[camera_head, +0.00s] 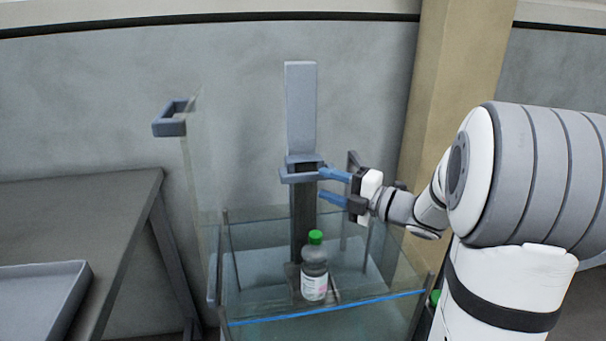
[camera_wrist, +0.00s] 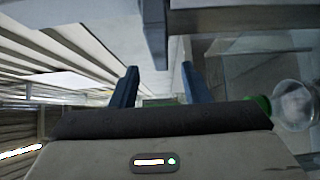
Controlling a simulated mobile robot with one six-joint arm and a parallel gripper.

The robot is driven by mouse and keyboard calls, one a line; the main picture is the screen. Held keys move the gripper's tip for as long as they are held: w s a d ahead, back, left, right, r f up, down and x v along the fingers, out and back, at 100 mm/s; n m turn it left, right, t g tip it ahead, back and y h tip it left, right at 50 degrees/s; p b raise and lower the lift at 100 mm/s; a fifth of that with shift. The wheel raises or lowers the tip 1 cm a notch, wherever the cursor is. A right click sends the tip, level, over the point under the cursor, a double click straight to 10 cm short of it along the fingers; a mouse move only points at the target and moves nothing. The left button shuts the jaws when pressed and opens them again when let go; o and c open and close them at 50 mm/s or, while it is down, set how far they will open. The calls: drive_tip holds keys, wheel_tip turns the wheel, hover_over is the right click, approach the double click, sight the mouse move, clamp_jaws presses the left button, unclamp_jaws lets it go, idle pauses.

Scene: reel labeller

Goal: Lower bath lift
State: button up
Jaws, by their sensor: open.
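The bath lift is a grey upright column (camera_head: 301,110) with a grey bracket-like carriage (camera_head: 302,172) partway down it. A dark rail runs from the carriage down into a clear-walled bath (camera_head: 318,312) with a blue line along its front. A grey bottle (camera_head: 314,268) with a green cap and white label stands upright at the foot of the rail. My gripper (camera_head: 328,184) is open, its blue fingers pointing left at the carriage's right side. I cannot tell whether a finger touches it. In the wrist view, a grey lift part (camera_wrist: 155,35) lies just ahead of the open fingers.
A grey table (camera_head: 110,200) with a shallow tray (camera_head: 42,290) stands at left. A grey bracket (camera_head: 171,121) sits on a clear upright panel left of the lift. A beige pillar (camera_head: 450,70) is behind my arm. Another green cap (camera_head: 435,297) shows at the bath's right.

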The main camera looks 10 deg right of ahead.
sight(312, 178)
drive_tip(key=x, duration=0.6)
drive_tip(key=shift+w+d, duration=0.15)
drive_tip(key=shift+d, duration=0.05)
clamp_jaws()
idle(0.4)
